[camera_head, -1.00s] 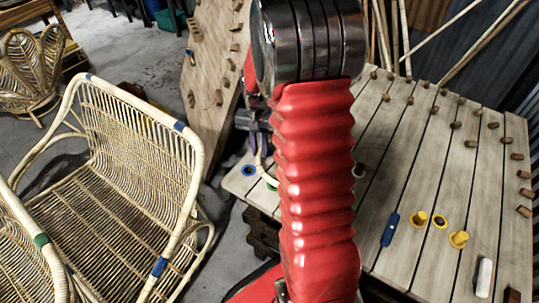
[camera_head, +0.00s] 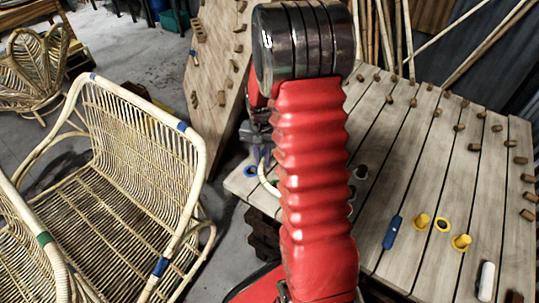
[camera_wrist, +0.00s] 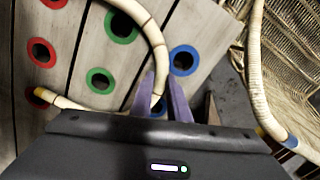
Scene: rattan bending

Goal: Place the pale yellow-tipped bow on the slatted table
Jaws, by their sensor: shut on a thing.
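The pale bow (camera_wrist: 161,60) is a curved cane with a yellowish tip at lower left in the wrist view. My gripper (camera_wrist: 160,85) has purple fingers, shut on the bow along its curve. The bow lies over the slatted table (camera_wrist: 88,40); I cannot tell whether it touches the slats. Its far end leaves the top of the wrist view. In the head view, the slatted table (camera_head: 400,160) stands at right, and my red arm hides much of my gripper (camera_head: 264,150) and the bow (camera_head: 267,175).
Red, green and blue rings (camera_wrist: 183,60) mark the slats. Small wooden pegs line the table, with yellow pegs (camera_head: 461,242), a blue piece (camera_head: 392,232) and a white cylinder (camera_head: 486,281) near its front. A rattan chair (camera_head: 140,150) stands left, close to the table edge. A pegged board (camera_head: 215,60) leans behind.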

